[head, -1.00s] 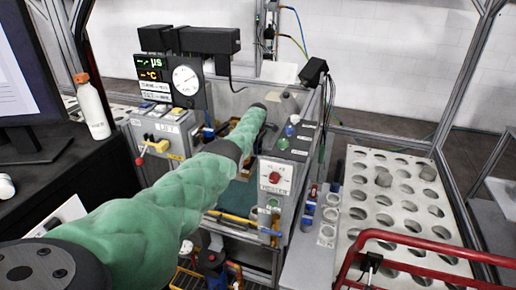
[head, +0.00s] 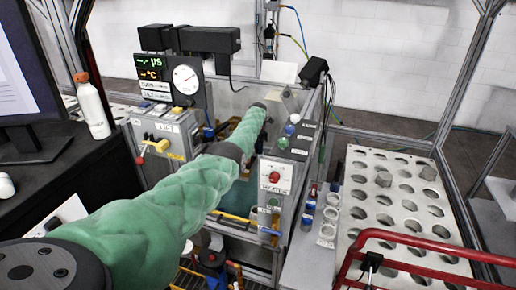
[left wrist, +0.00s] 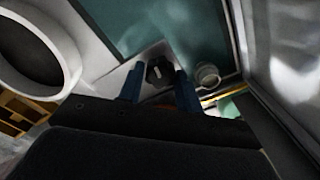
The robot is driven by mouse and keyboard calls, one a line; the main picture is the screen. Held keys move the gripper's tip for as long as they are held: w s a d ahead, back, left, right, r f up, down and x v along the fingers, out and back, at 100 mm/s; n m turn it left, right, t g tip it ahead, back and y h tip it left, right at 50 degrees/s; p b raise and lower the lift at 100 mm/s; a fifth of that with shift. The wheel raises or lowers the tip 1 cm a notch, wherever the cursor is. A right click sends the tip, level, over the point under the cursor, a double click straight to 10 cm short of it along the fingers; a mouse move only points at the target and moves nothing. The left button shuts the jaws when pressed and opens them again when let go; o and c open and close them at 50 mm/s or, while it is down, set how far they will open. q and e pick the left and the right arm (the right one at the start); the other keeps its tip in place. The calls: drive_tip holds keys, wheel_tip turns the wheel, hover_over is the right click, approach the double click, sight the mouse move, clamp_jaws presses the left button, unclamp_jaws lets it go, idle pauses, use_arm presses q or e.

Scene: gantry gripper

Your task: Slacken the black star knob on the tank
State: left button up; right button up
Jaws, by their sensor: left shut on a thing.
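The black star knob (left wrist: 158,71) shows in the left wrist view, on a pale corner plate beside the teal inside of the tank (left wrist: 140,25). My left gripper (left wrist: 160,80) has its two blue fingers on either side of the knob and is shut on it. In the head view the tank's clear wall (head: 312,110) shows at centre, and my green-sleeved left arm reaches over it. The arm hides the knob and the fingers there. How far the knob is turned cannot be told. My right gripper is in neither view.
A gauge and display panel (head: 184,79) stands behind the arm, left of the tank. A control box with a red button (head: 274,178) stands at the tank's front right. A perforated rack (head: 395,215) and red rail (head: 420,240) lie at right. A white bottle (head: 93,108) stands at left.

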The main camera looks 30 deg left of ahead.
use_arm(q)
drive_tip(key=shift+w+r+n, duration=0.1)
drive_tip(key=shift+r+n, duration=0.1)
drive_tip(key=shift+n, duration=0.8)
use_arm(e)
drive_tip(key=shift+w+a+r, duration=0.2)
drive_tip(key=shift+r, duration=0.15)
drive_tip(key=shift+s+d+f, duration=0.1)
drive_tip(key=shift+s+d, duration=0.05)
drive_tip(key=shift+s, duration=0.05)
use_arm(q)
drive_tip(key=o, duration=0.8)
drive_tip(key=shift+o, duration=0.9)
drive_tip(key=shift+f, duration=0.1)
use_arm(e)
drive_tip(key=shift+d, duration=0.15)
